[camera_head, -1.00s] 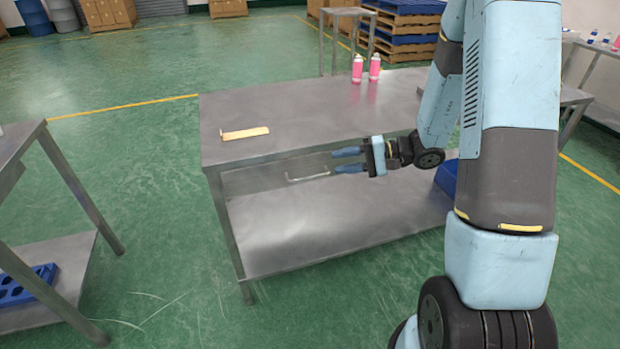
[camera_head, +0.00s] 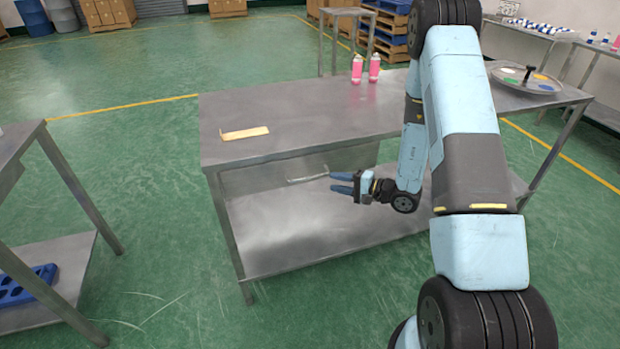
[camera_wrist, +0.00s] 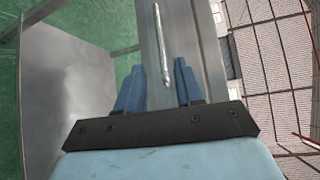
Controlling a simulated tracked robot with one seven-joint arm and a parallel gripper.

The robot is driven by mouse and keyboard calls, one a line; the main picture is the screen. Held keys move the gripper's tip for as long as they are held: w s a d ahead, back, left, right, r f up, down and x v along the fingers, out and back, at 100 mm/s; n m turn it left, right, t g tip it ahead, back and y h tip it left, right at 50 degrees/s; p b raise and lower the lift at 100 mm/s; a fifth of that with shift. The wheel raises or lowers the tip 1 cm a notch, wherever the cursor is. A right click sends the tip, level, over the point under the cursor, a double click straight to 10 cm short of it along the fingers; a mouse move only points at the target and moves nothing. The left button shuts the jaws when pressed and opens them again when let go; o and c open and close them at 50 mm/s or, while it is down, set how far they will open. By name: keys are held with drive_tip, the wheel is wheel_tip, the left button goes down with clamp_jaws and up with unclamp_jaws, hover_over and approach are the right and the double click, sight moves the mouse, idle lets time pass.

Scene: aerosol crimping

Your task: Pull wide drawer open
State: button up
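The wide drawer (camera_head: 245,180) is set under the left part of the metal table's top, its front looking flush with the table. Its bar handle (camera_head: 308,175) runs level across the front. My gripper (camera_head: 342,183) is just right of the handle, at about its height, with the two blue fingers apart and nothing between them. In the wrist view the handle (camera_wrist: 161,45) lies ahead of the gap between the fingertips (camera_wrist: 157,75), on the drawer front (camera_wrist: 185,45). I see no contact between the fingers and the handle.
A lower shelf (camera_head: 300,225) lies below the drawer. Green floor (camera_head: 170,200) is free to the left.

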sight(311, 176)
drive_tip(key=x, duration=0.9)
drive_tip(key=shift+w+a, duration=0.2)
drive_tip(key=shift+a, duration=0.1)
clamp_jaws()
drive_tip(key=shift+s+f, duration=0.1)
